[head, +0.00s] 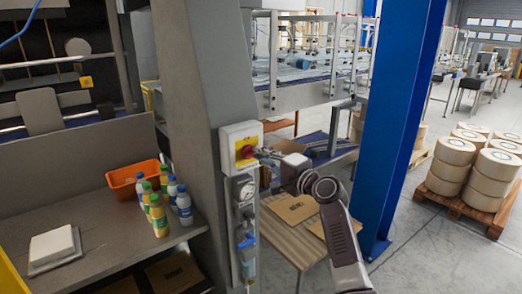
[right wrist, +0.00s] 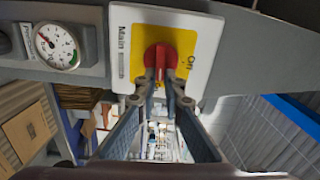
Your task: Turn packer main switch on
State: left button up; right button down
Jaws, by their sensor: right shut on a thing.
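The packer main switch is a red rotary knob on a yellow plate in a white box (head: 228,138), mounted on the grey column. In the right wrist view the red knob (right wrist: 160,57) sits on the yellow plate, with "Main" printed at its left and "On" at its right. My right gripper (right wrist: 160,78) is shut on the knob, its fingertips on either side of it. In the head view my right gripper (head: 260,152) reaches the box from the right, and the knob is partly covered by the fingers. My left gripper is not in view.
A pressure gauge (head: 245,190) and a blue-bowled air unit (head: 247,245) hang below the switch box. An orange crate (head: 122,182) and several bottles (head: 160,215) stand on the bench at left. A blue post (head: 392,120) rises right of my arm.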

jog(key=shift+f+m, duration=0.15)
jog(key=shift+m, duration=0.35)
jog(key=c, duration=2)
grip_release()
jog(key=shift+c, duration=0.2)
jog(key=v, duration=1.2)
